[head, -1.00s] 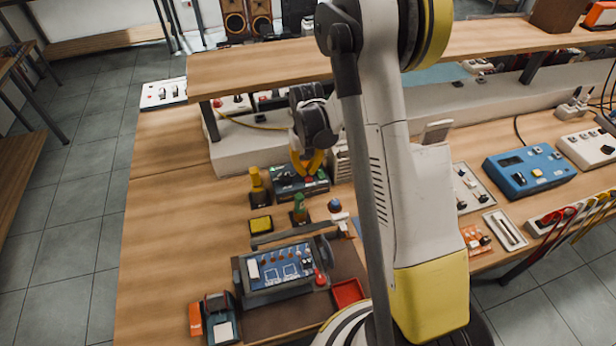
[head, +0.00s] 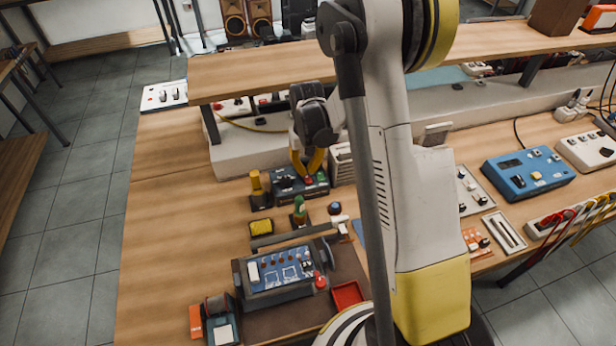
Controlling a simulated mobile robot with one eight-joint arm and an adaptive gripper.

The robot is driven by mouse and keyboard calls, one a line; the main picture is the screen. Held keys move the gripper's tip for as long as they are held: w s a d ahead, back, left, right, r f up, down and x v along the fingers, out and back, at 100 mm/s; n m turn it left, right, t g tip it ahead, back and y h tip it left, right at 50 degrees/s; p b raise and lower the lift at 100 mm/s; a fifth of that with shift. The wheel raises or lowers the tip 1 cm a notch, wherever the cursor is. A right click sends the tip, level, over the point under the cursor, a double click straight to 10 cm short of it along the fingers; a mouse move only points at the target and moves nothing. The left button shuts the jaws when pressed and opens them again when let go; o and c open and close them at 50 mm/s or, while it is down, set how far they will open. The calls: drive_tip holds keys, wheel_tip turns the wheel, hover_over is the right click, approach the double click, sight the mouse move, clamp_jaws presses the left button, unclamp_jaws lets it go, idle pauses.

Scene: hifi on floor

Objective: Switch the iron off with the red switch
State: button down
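The soldering iron's station, a dark box with a teal-grey front panel (head: 289,186), stands on the wooden bench left of my arm. A small red switch (head: 309,181) shows on the right part of its panel. My gripper (head: 308,174) points down over that part of the box. Its two yellow fingers converge and their tips look together, with nothing seen between them. The tips are at or just above the red switch; I cannot tell whether they touch it. Whether the switch is on or off is too small to tell.
A blue circuit panel (head: 280,270) and a red tray (head: 347,294) are nearer. A raised shelf (head: 255,72) overhangs behind.

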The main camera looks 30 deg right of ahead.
sight(307, 177)
drive_tip(key=shift+r+p, duration=1.2)
drive_tip(key=shift+r, duration=1.25)
